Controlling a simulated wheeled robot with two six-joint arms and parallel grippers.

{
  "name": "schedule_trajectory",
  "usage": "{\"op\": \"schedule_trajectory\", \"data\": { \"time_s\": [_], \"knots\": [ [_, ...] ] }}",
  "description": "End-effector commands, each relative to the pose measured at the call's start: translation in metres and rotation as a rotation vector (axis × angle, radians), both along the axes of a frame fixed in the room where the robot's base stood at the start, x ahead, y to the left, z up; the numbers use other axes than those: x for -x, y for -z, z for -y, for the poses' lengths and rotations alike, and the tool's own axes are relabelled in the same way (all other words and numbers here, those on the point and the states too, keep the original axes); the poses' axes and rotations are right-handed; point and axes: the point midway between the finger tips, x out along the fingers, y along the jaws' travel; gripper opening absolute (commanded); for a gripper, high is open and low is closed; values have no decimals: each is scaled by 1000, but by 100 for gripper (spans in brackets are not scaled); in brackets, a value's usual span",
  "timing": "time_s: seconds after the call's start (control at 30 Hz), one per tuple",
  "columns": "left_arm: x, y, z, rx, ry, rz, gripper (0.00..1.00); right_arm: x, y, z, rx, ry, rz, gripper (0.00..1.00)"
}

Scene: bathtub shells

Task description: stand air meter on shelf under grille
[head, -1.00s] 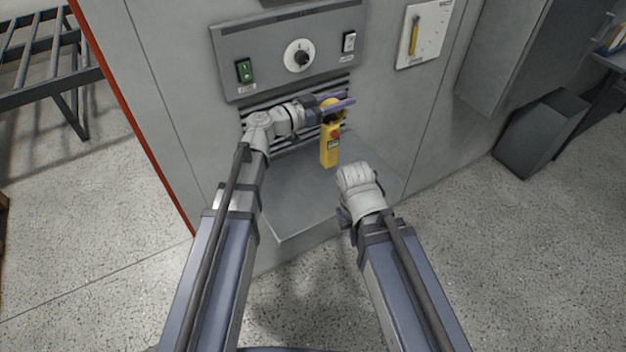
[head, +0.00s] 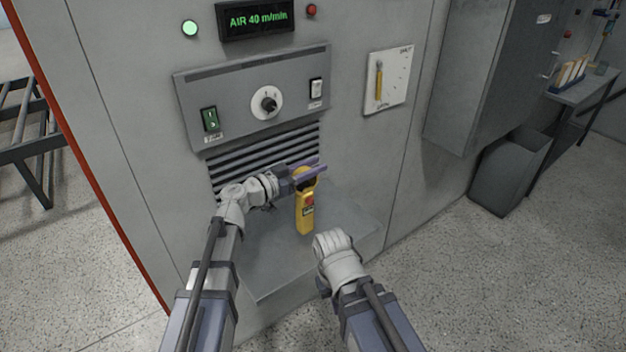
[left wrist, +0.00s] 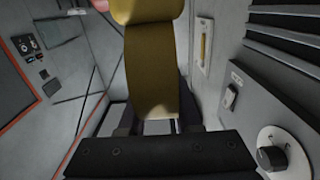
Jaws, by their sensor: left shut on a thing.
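The yellow air meter (head: 306,212) is upright in the head view, in front of the grille (head: 265,155) and over the grey shelf (head: 345,215). My left gripper (head: 308,168) is shut on its upper end. I cannot tell whether its lower end touches the shelf. In the left wrist view the meter's yellow body (left wrist: 153,65) fills the middle, between the dark fingers. My right arm ends over the front right of the shelf, empty as far as I see; its fingers are hidden behind its wrist.
Above the grille is a control panel (head: 255,98) with a dial and switches. A lit display (head: 258,18) reads AIR 40 m/min. A grey bin (head: 510,170) stands on the floor at right.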

Motion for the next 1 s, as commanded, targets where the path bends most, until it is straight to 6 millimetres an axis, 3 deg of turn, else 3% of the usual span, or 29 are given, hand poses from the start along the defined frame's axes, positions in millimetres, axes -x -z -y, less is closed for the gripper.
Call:
{"op": "schedule_trajectory", "data": {
  "time_s": [0.03,0.17,0.6,0.63,0.87,1.0],
  "knots": [
    [0,13,0,0,0,0,0,0,13,0,0,0,0,0],
    [0,27,0,0,0,0,0,0,27,0,0,0,0,0],
    [0,31,0,0,0,0,0,0,31,0,0,0,0,0],
    [0,30,0,0,0,0,34,0,30,0,0,0,0,0],
    [0,29,0,0,0,0,60,0,29,0,0,0,0,0],
    [0,29,0,0,0,0,62,0,29,0,0,0,0,0]
  ]
}}
